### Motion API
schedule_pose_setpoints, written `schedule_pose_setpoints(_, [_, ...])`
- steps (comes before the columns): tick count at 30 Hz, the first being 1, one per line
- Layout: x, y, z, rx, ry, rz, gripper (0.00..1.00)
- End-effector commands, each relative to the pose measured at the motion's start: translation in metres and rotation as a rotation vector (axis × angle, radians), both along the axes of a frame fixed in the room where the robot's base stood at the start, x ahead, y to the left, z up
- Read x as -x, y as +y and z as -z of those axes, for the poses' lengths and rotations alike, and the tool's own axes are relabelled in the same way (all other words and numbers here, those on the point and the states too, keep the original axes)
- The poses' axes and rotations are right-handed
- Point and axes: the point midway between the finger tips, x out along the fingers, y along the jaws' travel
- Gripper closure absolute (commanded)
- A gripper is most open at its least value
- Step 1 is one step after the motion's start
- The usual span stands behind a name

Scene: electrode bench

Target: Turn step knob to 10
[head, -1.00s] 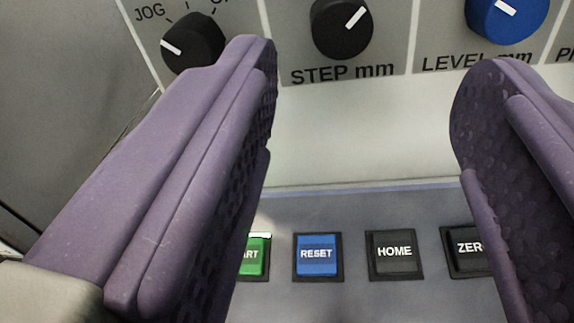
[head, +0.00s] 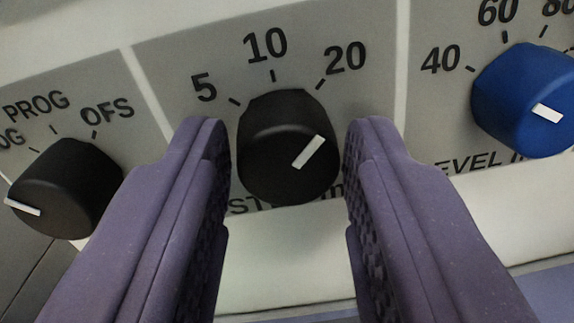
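The black step knob (head: 282,150) is in the middle of the head view on a grey panel. Its white pointer line (head: 308,152) slants to the upper right, toward the 20 mark. The labels 5, 10 (head: 266,46) and 20 arc above it, with 10 near the top. The "STEP mm" label below is mostly hidden by the knob and fingers. My gripper (head: 288,150) is open, with one purple finger on each side of the knob. A narrow gap shows at each side; I cannot tell any contact.
A black mode knob (head: 68,188) with PROG and OFS labels is at the left, close to my left finger. A blue level knob (head: 528,100) is at the right. A pale strip (head: 285,270) lies below the panel.

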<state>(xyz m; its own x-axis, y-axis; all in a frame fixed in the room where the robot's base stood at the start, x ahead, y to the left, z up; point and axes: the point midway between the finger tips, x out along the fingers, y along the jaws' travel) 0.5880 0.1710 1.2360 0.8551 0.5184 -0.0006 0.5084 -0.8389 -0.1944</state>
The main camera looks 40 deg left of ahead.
Motion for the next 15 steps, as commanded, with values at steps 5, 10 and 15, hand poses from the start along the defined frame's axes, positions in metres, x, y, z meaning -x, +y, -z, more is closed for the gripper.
schedule_pose_setpoints(5, [0.0001,-0.0002,-0.0001,0.000,0.000,0.000,0.98])
schedule_pose_setpoints(10, [0.0001,-0.0003,0.0005,0.008,-0.007,0.000,0.98])
schedule_pose_setpoints(15, [-0.0001,-0.0002,0.0024,0.052,-0.038,0.000,0.98])
